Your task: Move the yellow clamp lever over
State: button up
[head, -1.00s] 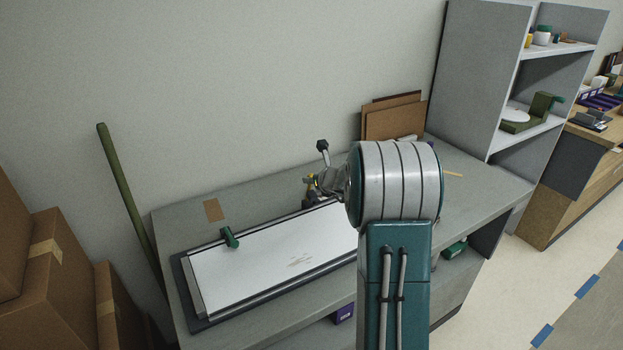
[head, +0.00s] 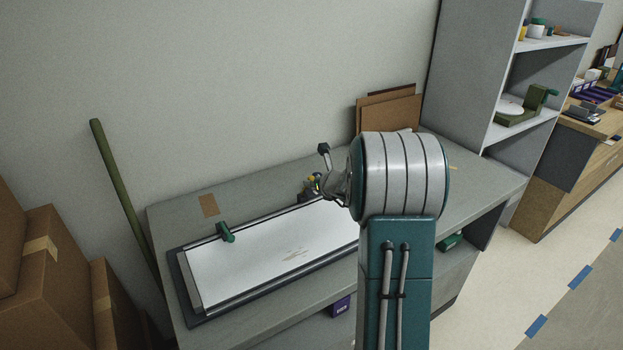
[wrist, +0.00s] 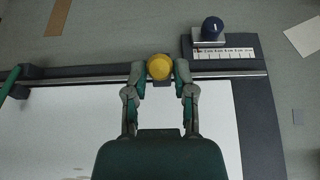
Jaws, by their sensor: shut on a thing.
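The yellow clamp lever (wrist: 160,67) shows as a round yellow knob at the rail along the board's far edge in the wrist view. My gripper (wrist: 160,75) has one finger on each side of the knob and is shut on it. In the head view only a small bit of yellow (head: 311,178) shows beside my gripper (head: 322,186), and my arm hides much of that spot. The lever's lower part is hidden. The white board (wrist: 50,130) lies flat under the rail, with a dark border.
A dark blue knob (wrist: 212,28) stands by a ruler strip (wrist: 225,53) right of the lever. A green handle (head: 225,232) sits at the board's left. Cardboard sheets (head: 390,108) lean at the bench's back. Boxes (head: 30,255) and a green pole (head: 122,190) stand left.

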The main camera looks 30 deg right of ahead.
aim_at(323, 222)
jog(key=shift+s+f, duration=1)
jog(key=shift+s, duration=0.15)
jog(key=shift+s+f, duration=0.35)
jog(key=shift+f, duration=0.1)
jog(key=shift+s+f, duration=0.5)
jog(key=shift+f, duration=0.3)
grip_shut()
jog(key=shift+s+a+f, duration=0.1)
jog(key=shift+s+f, duration=0.2)
jog(key=shift+f, duration=0.4)
jog(key=shift+s+f, duration=0.25)
jog(key=shift+f, duration=0.4)
